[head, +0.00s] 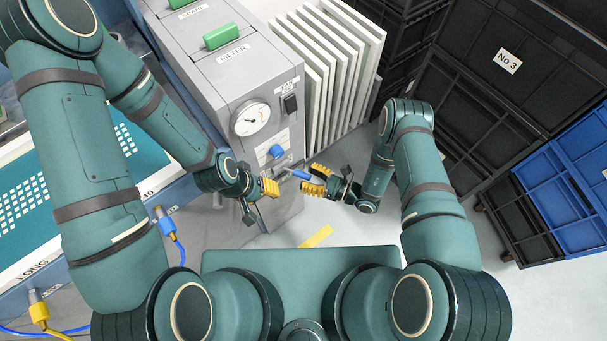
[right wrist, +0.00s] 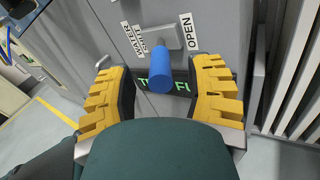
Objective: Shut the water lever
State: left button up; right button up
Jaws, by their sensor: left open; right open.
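The water lever has a blue handle (head: 300,174) on a grey mount at the front of the grey machine. In the right wrist view the blue handle (right wrist: 160,75) stands out between the yellow fingers of my right gripper (right wrist: 160,95), with gaps on both sides. A WATER SHUT label is left of the mount and an OPEN label (right wrist: 187,30) is right of it. My right gripper (head: 316,180) is open around the handle, not closed on it. My left gripper (head: 269,188) has yellow fingertips and is left of the lever, near the machine's front.
The grey machine (head: 225,75) carries a gauge (head: 250,118), a black switch (head: 290,105), a blue knob (head: 276,152) and green handles. White panels (head: 325,65) stand right of it. Black and blue crates (head: 560,200) are at the right.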

jog(key=shift+x, duration=1.05)
grip_shut()
